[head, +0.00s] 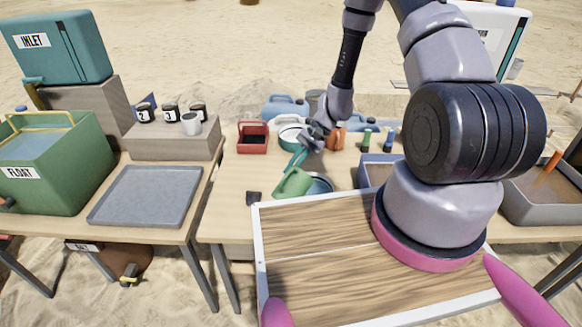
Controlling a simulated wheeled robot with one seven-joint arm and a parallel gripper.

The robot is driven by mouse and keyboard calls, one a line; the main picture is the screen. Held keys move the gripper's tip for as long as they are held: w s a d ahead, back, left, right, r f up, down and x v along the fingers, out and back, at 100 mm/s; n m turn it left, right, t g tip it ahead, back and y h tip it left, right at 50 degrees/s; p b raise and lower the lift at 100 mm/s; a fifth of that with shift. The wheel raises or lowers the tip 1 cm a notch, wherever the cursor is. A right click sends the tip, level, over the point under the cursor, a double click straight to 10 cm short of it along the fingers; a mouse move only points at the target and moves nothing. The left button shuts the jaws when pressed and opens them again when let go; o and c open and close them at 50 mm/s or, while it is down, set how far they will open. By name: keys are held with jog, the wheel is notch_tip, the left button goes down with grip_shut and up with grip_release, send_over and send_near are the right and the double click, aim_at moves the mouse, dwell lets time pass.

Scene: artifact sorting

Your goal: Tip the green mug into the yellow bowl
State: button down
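The green mug (292,183) is in the middle of the head view, tilted onto its side in front of my gripper, with its teal-green handle pointing up. My gripper (308,142) reaches down from the upper right and appears closed at the handle; its fingertips are small and partly hidden. A bowl with a blue-grey inside (321,184) is close beside the mug, at its right and partly behind it. I cannot tell whether the mug's mouth is over it. I see no bowl that is clearly yellow.
A teal-rimmed round dish (291,138) and a red bin (253,137) lie behind. A small dark block (253,198) is left of the mug. A blue-grey bin (376,172) stands at the right. The table between red bin and mug is clear.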

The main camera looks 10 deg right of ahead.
jog(key=shift+w+d+f+g+y, duration=0.15)
jog(key=shift+d+f+g+y, duration=0.15)
jog(key=shift+y, duration=0.2)
